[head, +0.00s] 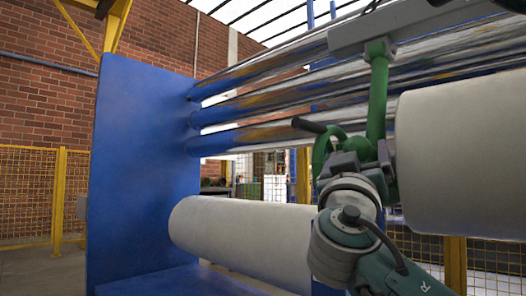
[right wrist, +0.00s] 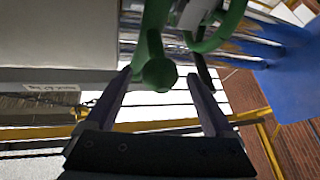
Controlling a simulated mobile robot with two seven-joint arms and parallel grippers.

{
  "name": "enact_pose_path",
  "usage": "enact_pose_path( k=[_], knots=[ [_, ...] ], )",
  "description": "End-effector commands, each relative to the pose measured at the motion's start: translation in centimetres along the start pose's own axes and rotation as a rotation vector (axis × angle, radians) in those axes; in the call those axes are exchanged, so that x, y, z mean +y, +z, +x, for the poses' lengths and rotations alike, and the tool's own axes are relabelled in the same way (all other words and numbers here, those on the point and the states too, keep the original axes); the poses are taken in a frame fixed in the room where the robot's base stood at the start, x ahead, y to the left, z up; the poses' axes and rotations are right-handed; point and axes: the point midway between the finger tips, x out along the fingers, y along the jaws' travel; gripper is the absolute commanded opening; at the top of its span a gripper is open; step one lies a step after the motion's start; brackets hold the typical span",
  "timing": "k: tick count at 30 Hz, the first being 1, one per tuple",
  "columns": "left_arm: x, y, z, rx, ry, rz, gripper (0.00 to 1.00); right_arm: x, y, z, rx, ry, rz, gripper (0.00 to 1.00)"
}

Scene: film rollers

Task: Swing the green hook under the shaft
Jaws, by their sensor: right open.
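The green hook (head: 377,92) hangs from a grey overhead beam (head: 400,25). Its curved lower part (head: 324,148) reaches left, with a dark rod-like handle (head: 308,125) sticking out. My right gripper (head: 349,157) is at the hook's lower part, overlapping it in the head view. In the right wrist view, the right gripper (right wrist: 158,76) is open, and the hook's rounded green end (right wrist: 159,74) shows between its fingers; I cannot tell whether they touch. Several shiny shafts with blue ends (head: 210,116) run behind the hook. Which shaft is meant is unclear. My left gripper is not in view.
A large white roll (head: 460,155) stands close right of the hook. Another white roll (head: 240,228) lies lower left, beside a tall blue side plate (head: 140,165). Yellow mesh fencing (head: 28,195) and a brick wall (head: 50,90) are behind. Open space shows between the shafts and the lower roll.

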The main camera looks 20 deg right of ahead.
Motion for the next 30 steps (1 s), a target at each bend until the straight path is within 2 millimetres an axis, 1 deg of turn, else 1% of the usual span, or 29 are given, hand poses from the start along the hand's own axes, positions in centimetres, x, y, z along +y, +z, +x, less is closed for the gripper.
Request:
enact_pose_path(
  k=[1, 6, 10, 15, 30],
  knots=[
    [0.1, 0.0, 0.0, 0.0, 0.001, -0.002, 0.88, -0.1, 0.1, -1.2, -0.003, -0.004, 0.0, 0.88],
    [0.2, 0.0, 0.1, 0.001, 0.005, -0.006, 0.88, 0.0, 0.1, -4.4, -0.004, -0.002, 0.001, 0.88],
    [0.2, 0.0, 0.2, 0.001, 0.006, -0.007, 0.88, 0.0, 0.1, -5.9, -0.002, -0.001, -0.001, 0.88],
    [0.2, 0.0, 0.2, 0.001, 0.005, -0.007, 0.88, 0.0, 0.1, -6.5, -0.002, 0.002, 0.0, 0.88],
    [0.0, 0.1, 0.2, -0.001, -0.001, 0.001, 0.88, 0.0, 0.0, -6.5, -0.001, 0.001, 0.0, 0.88]
  ],
)
